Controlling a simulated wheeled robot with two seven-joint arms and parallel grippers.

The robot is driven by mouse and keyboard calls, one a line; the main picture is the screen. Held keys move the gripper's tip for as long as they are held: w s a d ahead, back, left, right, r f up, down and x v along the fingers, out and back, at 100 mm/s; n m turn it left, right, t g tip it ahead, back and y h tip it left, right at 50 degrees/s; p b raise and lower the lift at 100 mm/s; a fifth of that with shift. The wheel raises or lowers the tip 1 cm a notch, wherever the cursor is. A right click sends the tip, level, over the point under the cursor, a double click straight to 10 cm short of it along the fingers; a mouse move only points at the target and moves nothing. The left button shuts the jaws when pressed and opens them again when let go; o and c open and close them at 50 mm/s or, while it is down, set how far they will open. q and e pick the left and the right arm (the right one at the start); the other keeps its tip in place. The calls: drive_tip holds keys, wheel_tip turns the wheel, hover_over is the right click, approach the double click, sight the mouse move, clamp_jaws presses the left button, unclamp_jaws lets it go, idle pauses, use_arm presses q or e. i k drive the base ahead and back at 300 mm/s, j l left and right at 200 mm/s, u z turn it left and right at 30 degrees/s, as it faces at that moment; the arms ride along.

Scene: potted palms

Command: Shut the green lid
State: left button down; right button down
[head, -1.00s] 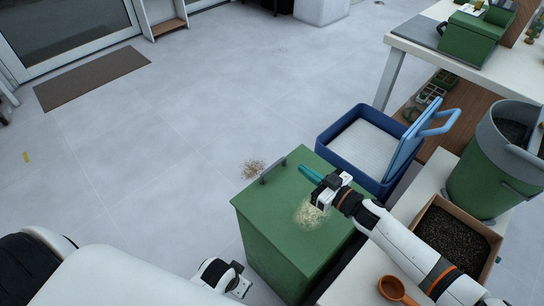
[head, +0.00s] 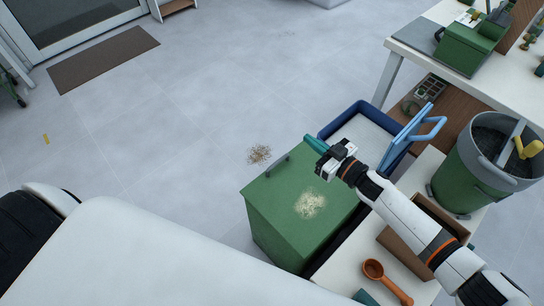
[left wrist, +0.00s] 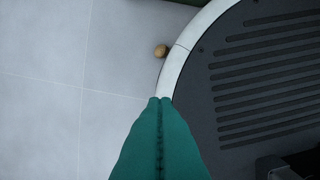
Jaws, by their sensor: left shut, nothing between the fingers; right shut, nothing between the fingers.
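The green lid (head: 290,184) lies flat on top of the green box (head: 273,243) in the middle of the head view, with no gap visible at the sides I can see. It has a grey handle (head: 278,166) at its far left edge and a pale patch of crumbs on top. My right gripper (head: 310,141) is shut and empty, above the lid's far right corner; I cannot tell whether it touches. My left gripper (left wrist: 160,100) shows only in the left wrist view, teal fingers shut with nothing between them, pointing down over the floor.
A blue cooler (head: 332,127) with its lid raised stands behind the box. To the right are a white bench (head: 328,281) with an orange scoop (head: 374,268), a brown soil box (head: 402,248) and a green bucket (head: 463,183).

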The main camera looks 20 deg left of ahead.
sight(304, 209)
drive_tip(key=k+l, duration=0.1)
drive_tip(key=l, duration=0.25)
drive_tip(key=k+l, duration=0.1)
drive_tip(key=l, duration=0.25)
drive_tip(key=k+l, duration=0.1)
drive_tip(key=l, duration=0.25)
drive_tip(key=k+l, duration=0.1)
drive_tip(key=l, duration=0.25)
